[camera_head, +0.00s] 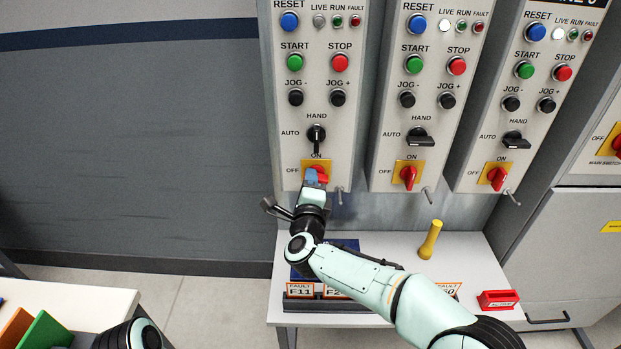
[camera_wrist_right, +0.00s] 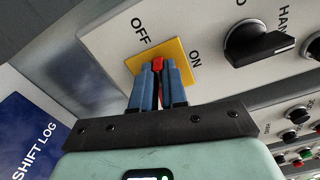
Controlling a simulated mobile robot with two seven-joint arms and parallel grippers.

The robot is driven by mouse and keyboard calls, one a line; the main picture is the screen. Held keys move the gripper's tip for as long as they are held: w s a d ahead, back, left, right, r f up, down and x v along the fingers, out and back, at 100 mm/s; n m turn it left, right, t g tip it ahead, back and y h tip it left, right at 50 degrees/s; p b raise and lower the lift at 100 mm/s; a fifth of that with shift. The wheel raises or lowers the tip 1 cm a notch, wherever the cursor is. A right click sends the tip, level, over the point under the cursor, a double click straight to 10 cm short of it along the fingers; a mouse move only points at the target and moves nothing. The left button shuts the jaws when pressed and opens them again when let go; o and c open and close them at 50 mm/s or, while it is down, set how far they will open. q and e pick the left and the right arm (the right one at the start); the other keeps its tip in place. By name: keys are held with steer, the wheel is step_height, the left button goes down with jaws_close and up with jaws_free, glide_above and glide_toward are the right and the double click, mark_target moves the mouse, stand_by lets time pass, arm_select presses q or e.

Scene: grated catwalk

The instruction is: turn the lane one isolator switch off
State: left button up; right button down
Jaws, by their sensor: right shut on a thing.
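The leftmost panel has a red isolator switch handle (camera_head: 323,172) on a yellow plate (camera_head: 309,164), marked ON at the top and OFF at the left. My right gripper (camera_head: 312,180) is at this switch and partly hides it. In the right wrist view, its blue fingers (camera_wrist_right: 158,86) are shut on the red handle (camera_wrist_right: 158,63), whose tip shows between them on the yellow plate (camera_wrist_right: 183,54). The handle's exact angle is hard to tell. The panel's LIVE lamp (camera_head: 319,21) looks grey. My left gripper is out of view.
Two similar panels stand to the right, with red switches (camera_head: 409,176) (camera_head: 497,176) and white LIVE lamps. A black selector (camera_head: 316,135) sits just above the gripped switch. Hooks (camera_head: 340,196) hang below the panels. A table holds a yellow cylinder (camera_head: 431,240) and a red tray (camera_head: 498,300).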

steer(key=shift+n, duration=1.3)
steer(key=shift+n+p, duration=0.3)
steer(key=c, duration=1.2)
jaws_free()
steer(key=shift+w+f, duration=0.1)
steer(key=shift+w, duration=0.05)
steer(key=shift+o, duration=0.2)
steer(key=s+b, duration=0.1)
steer(key=s, duration=1.2)
steer(key=shift+s, duration=0.25)
steer(key=shift+f, duration=0.1)
